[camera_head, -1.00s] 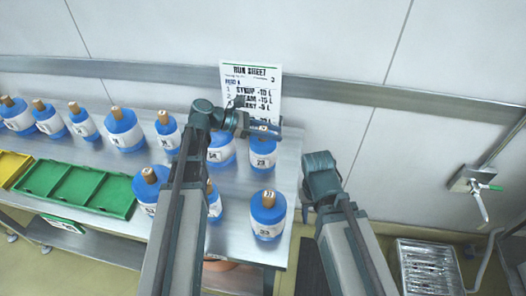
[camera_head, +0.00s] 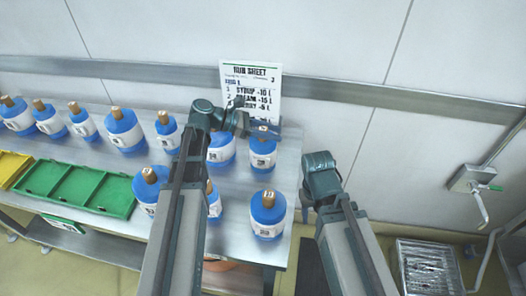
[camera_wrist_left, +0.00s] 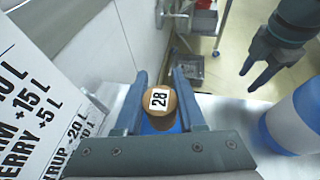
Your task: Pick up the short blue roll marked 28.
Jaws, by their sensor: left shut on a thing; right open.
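The short blue roll marked 28 (camera_head: 263,153) stands upright at the back right of the steel table, below the run sheet. Its brown core top with the 28 label (camera_wrist_left: 159,101) shows between the fingers in the left wrist view. My left gripper (camera_head: 264,129) is shut on that core, and the fingers hide part of the top. I cannot tell any gap between the roll and the table. My right gripper (camera_head: 309,199) is open and empty off the table's right edge; it also shows in the left wrist view (camera_wrist_left: 247,82).
Another blue roll (camera_head: 268,215) stands nearer the front right corner. Several more blue rolls (camera_head: 124,130) stand to the left. A green tray (camera_head: 100,190) and a yellow tray (camera_head: 12,167) lie at the left front. The run sheet (camera_head: 250,92) stands close behind the left gripper.

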